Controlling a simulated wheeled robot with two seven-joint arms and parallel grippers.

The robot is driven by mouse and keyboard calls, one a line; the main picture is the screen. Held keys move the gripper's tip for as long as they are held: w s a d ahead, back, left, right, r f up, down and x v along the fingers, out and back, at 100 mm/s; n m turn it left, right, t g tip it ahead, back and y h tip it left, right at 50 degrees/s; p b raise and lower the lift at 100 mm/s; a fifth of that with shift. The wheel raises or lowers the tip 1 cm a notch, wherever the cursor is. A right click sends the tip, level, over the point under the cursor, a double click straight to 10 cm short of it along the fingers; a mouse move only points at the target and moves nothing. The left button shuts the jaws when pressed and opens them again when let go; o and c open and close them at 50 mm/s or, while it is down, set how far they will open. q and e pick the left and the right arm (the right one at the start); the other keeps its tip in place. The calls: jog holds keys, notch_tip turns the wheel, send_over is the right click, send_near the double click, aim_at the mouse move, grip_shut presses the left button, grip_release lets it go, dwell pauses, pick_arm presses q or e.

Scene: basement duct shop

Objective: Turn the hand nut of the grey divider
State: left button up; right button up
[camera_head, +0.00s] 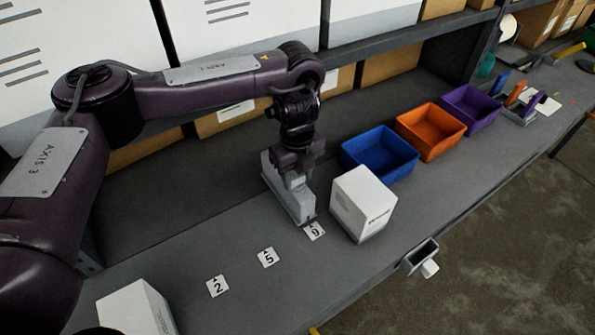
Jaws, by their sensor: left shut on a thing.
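My left gripper (296,180) points down at the top of the divider and is shut there. Its jaws cover the hand nut, so I cannot make out the nut's shape or how far it is turned. My right gripper is not in view.
A white box (362,203) stands close right of the divider. Blue (380,154), orange (431,131) and purple (470,108) bins stand behind it. Cards marked 5 (268,258) and 2 (217,286) lie nearer. Another white box (136,309) is at lower left.

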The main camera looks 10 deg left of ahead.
pick_arm(q)
jog(key=shift+w+r, duration=0.1)
dwell(0.3)
jog(key=o, duration=1)
jog(key=shift+a, duration=0.1)
